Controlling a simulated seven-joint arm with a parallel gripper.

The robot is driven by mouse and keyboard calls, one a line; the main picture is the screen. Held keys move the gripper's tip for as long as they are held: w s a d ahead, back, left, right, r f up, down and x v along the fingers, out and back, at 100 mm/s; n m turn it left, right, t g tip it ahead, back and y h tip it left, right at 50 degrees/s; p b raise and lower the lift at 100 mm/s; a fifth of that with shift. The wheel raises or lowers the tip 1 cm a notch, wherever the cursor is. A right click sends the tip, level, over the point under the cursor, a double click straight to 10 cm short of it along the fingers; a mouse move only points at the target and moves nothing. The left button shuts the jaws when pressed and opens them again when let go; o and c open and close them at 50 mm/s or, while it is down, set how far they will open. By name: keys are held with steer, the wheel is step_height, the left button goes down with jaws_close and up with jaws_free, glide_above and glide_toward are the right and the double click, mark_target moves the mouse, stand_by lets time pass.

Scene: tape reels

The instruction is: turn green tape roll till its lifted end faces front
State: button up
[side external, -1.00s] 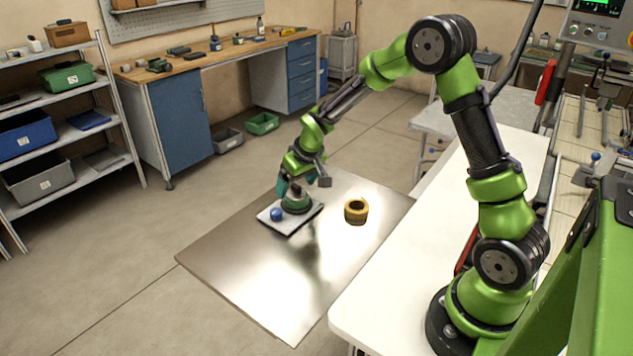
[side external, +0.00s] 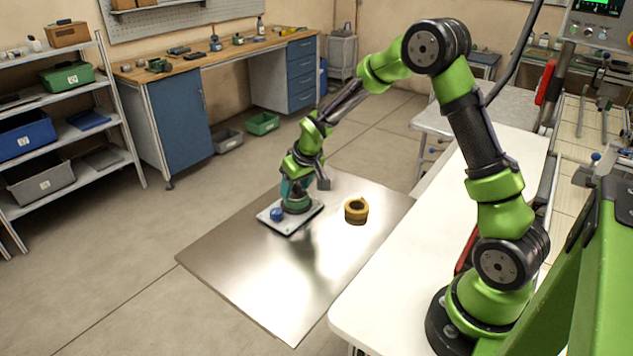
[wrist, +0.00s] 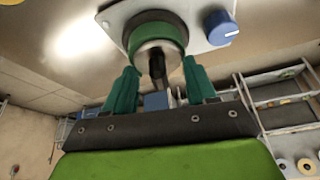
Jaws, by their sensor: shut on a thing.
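The green tape roll (side external: 297,204) sits on a pale square plate (side external: 290,224) on the metal sheet. A blue knob (side external: 276,214) stands on the same plate, left of the roll. My gripper (side external: 296,190) points down at the roll, its teal fingers on either side of it. In the wrist view, the green roll (wrist: 157,32) with a metallic core shows at the top, between the tips of my gripper (wrist: 160,68). The jaws are shut on the roll. The blue knob (wrist: 218,27) is at its right there. I cannot make out the roll's lifted tape end.
A yellow tape roll (side external: 356,211) stands on the metal sheet (side external: 262,272), right of the plate and apart from it. The front of the sheet is clear. A white table (side external: 390,290) lies to the right. Shelves and a workbench stand well behind.

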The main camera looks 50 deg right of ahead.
steer(key=n+y, duration=0.1)
steer(key=n, duration=0.2)
steer(key=shift+d, duration=0.15)
steer(key=n+y, duration=0.1)
steer(key=n, duration=0.2)
steer(key=shift+n+y, duration=0.4)
steer(key=n+g+y, duration=0.1)
steer(key=n, duration=0.3)
steer(key=n+g+y, duration=0.1)
steer(key=n, duration=0.2)
steer(key=o, duration=1.2)
steer(key=shift+o, duration=0.2)
